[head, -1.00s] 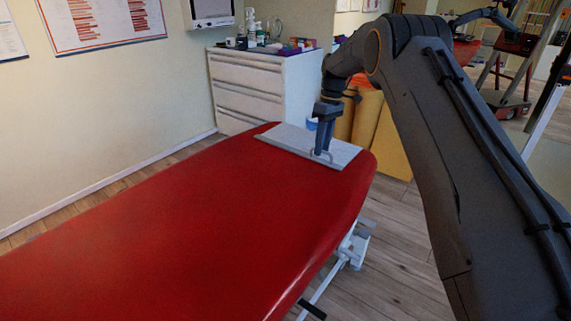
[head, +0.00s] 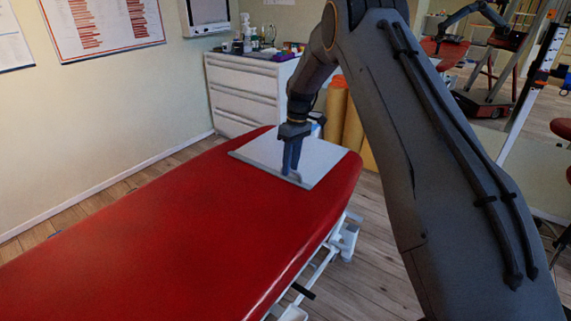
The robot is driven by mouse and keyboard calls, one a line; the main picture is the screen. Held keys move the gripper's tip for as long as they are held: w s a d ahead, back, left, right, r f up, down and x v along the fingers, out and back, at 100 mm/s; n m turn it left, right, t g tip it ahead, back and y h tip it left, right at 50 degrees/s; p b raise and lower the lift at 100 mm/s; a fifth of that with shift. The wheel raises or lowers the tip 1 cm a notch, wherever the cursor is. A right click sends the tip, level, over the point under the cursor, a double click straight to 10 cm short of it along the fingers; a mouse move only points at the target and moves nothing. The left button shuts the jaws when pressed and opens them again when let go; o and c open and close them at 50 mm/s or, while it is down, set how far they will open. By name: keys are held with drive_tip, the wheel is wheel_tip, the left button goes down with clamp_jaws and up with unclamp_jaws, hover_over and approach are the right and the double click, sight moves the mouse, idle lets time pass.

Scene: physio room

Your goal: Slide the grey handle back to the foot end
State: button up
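The grey handle (head: 296,177) is a small upright loop near the near edge of a flat light-grey sheet (head: 318,158). The sheet lies across the far end of the red treatment table (head: 170,215). My gripper (head: 289,171) points down from above, with its dark fingers at the handle. The fingers look shut on it and hide part of it. The exact contact between fingers and handle is too small to see clearly.
A white drawer cabinet (head: 243,92) with bottles on top stands behind the table's far end. Orange-yellow rolls (head: 354,128) stand to its right. My arm fills the right of the view. The red table surface in front of the sheet is bare.

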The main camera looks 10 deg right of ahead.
idle(0.3)
wheel_tip(320, 180, up, 9)
drive_tip(key=w+d+p, duration=0.1)
drive_tip(key=p, duration=0.1)
drive_tip(key=shift+w+d, duration=0.15)
idle(0.9)
drive_tip(key=shift+f, duration=0.1)
drive_tip(key=shift+p, duration=0.3)
drive_tip(key=shift+s+a+f+t+h+p, duration=0.25)
drive_tip(key=shift+f+t+h+p, duration=0.3)
drive_tip(key=shift+f+p, duration=1.25)
drive_tip(key=shift+s+a+f+t+h+p, duration=0.2)
drive_tip(key=shift+f+t+h+p, duration=0.3)
drive_tip(key=shift+f+p, duration=1.25)
drive_tip(key=shift+s+a+f+t+h+p, duration=0.2)
drive_tip(key=shift+f+t+h+p, duration=0.55)
drive_tip(key=shift+p, duration=1.85)
drive_tip(key=shift+f, duration=0.15)
clamp_jaws()
